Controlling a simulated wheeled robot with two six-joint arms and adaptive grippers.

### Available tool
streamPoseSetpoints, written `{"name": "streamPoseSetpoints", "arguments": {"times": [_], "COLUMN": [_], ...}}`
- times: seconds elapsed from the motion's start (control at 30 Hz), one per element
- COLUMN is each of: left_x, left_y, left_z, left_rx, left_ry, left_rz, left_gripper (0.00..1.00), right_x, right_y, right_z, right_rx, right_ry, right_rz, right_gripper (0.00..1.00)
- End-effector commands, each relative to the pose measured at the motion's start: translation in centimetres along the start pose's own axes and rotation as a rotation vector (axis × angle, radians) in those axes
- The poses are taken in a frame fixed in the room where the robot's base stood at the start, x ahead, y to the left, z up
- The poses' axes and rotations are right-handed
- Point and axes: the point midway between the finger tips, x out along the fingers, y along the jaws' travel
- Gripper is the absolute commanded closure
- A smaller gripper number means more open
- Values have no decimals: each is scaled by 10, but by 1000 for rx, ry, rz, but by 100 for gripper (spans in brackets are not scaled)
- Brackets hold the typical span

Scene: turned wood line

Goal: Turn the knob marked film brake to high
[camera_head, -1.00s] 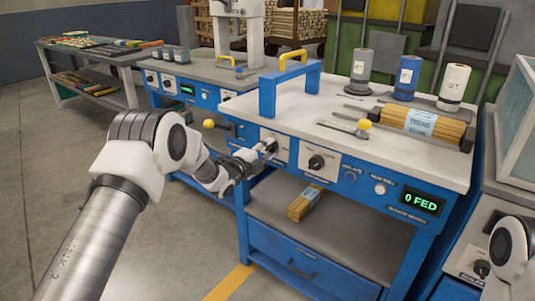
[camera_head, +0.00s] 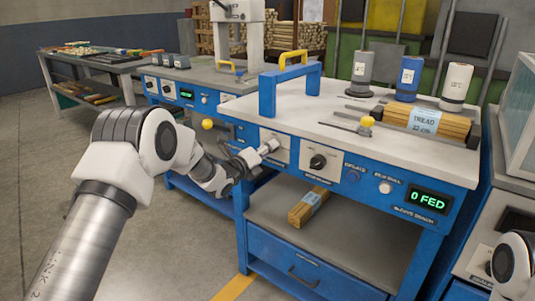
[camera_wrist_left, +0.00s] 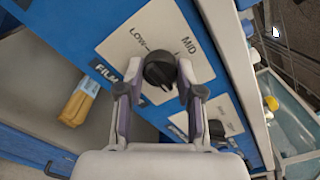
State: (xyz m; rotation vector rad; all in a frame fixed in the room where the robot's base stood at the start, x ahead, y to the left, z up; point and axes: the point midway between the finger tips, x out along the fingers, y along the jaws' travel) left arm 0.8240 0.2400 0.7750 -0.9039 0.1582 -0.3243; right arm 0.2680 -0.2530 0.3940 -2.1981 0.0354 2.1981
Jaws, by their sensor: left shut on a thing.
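The film brake knob (camera_wrist_left: 160,69) is black and round, on a pale plate marked LOW and MID in the left wrist view. A blue label reading FILM (camera_wrist_left: 103,71) is beside it, partly hidden. My left gripper (camera_wrist_left: 158,82) has its two fingers on either side of the knob, shut on it. In the head view my left gripper (camera_head: 268,148) is at the left control plate of the blue bench (camera_head: 245,190) and covers the knob. The knob's pointer is too unclear to read. My right gripper is out of view.
A second black knob (camera_head: 318,162) sits just right on the same panel, with buttons and a green "0 FED" display (camera_head: 429,200). A wrapped wood bundle (camera_head: 307,207) lies on the shelf below.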

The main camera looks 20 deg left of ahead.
Motion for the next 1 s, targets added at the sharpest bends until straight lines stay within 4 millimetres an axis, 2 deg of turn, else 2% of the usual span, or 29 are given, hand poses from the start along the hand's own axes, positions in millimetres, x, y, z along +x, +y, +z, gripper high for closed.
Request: {"name": "streamPoseSetpoints", "arguments": {"times": [0.53, 0.57, 0.6, 0.63, 1.0], "left_x": [0, 0, 0, 0, -5], "left_y": [1, 1, 1, 1, 0], "left_z": [-2, -2, -2, -2, 0], "left_rx": [33, 33, 33, 32, 31], "left_ry": [4, 4, 3, 3, 1], "left_rz": [3, 3, 3, 3, 1], "left_gripper": [98, 60, 46, 39, 39], "right_x": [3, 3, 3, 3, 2], "right_y": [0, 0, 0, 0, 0], "right_z": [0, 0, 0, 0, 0], "right_rx": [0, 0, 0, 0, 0], "right_ry": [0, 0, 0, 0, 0], "right_rz": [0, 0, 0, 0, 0], "right_gripper": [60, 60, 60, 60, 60]}}
